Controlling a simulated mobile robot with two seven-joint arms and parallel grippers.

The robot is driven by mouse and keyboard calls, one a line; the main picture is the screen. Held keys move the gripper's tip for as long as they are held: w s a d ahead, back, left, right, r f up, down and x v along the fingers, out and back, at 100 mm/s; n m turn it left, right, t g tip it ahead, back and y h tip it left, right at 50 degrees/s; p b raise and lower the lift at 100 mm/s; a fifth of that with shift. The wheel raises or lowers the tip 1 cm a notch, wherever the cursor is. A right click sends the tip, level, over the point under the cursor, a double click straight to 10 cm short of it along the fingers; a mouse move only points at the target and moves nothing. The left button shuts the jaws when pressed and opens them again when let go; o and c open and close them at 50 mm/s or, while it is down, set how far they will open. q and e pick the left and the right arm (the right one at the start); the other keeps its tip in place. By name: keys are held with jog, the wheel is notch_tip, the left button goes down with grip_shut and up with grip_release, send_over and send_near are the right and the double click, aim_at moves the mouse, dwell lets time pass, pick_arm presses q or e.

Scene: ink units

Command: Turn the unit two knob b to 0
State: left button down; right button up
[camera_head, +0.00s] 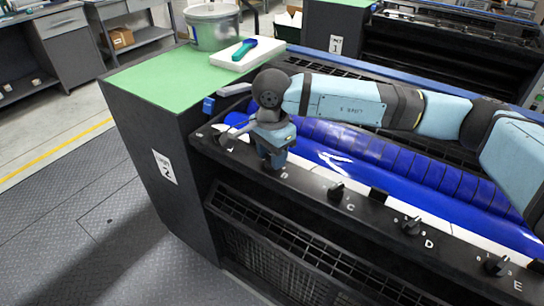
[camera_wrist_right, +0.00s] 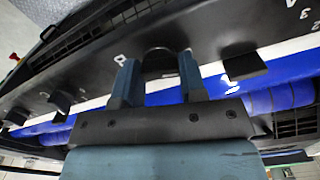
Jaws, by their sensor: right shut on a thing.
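Unit two (camera_head: 185,215), marked by a white tag with a 2, stands in the middle of the head view. Its sloping black panel carries a row of knobs with letters. My right gripper (camera_head: 275,160) is down at the panel over knob b, hiding most of it in the head view. In the right wrist view, the fingers of my right gripper (camera_wrist_right: 158,82) are on either side of the dark knob b (camera_wrist_right: 158,60), shut on it. The knob's pointer direction and its scale are hidden or too small to read. My left gripper is not in view.
Knob C (camera_head: 337,191), knob D (camera_head: 411,227) and knob E (camera_head: 496,265) follow to the right. A blue roller (camera_head: 400,160) lies behind the panel, below my arm.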

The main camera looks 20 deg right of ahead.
jog(key=shift+r, duration=0.1)
jog(key=o, duration=0.9)
jog(key=shift+r, duration=0.5)
notch_tip(320, 180, up, 13)
jog(key=shift+f, duration=0.1)
